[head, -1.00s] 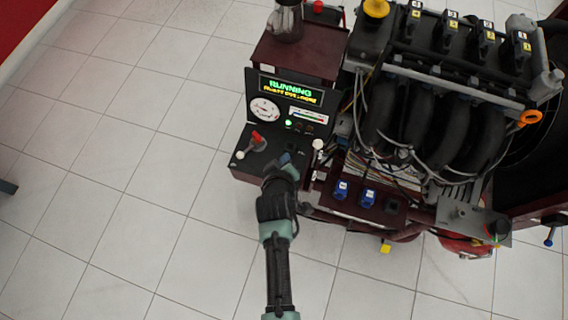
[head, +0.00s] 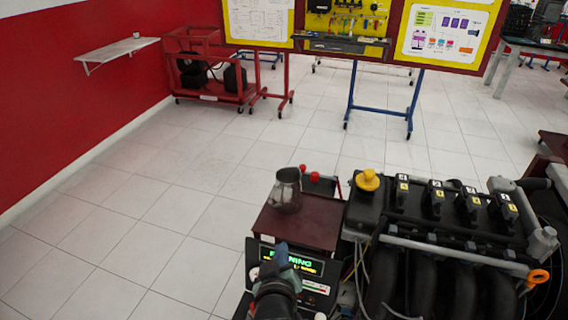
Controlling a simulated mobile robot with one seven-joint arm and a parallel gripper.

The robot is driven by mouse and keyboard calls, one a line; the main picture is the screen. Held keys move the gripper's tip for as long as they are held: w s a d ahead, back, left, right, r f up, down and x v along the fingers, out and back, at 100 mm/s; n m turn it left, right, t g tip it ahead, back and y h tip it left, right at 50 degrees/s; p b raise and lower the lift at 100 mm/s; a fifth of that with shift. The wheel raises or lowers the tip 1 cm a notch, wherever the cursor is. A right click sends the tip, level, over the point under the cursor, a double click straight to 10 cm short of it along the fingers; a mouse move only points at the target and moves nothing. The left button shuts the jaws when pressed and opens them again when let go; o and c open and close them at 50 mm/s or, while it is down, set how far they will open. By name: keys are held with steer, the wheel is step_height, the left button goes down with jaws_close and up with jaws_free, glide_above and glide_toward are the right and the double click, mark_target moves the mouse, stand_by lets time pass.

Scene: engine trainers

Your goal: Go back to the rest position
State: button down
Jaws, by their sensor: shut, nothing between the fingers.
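My gripper (head: 283,253) is at the bottom centre of the head view, in front of the trainer's control panel (head: 318,286). It covers part of the lit green display (head: 303,264), and its fingers look closed with nothing seen in them. The engine trainer (head: 440,245) fills the lower right, with a row of numbered black coils and a yellow cap (head: 368,180) on top. The lower panel, with its knobs, is out of frame or hidden behind my arm.
A metal jug (head: 287,188) stands on the dark red box (head: 307,222) behind the panel. Open tiled floor (head: 150,220) lies to the left. A red wheeled frame (head: 208,75), a white wall shelf (head: 118,50) and yellow display boards (head: 345,22) stand further back.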

step_height(320, 180, up, 33)
steer(key=m+t, duration=0.3)
steer(key=t, duration=0.4)
steer(key=s+r+m+t, duration=0.1)
steer(key=s+r+t, duration=0.2)
steer(key=s+r, duration=0.5)
steer(key=s+r+m+t, duration=0.1)
steer(key=s+r+t, duration=0.2)
steer(key=s+r, duration=0.5)
step_height(320, 180, up, 7)
steer(key=shift+s+d+r+t+y, duration=0.2)
steer(key=shift+s+d+t+y, duration=0.05)
steer(key=shift+t+y, duration=0.15)
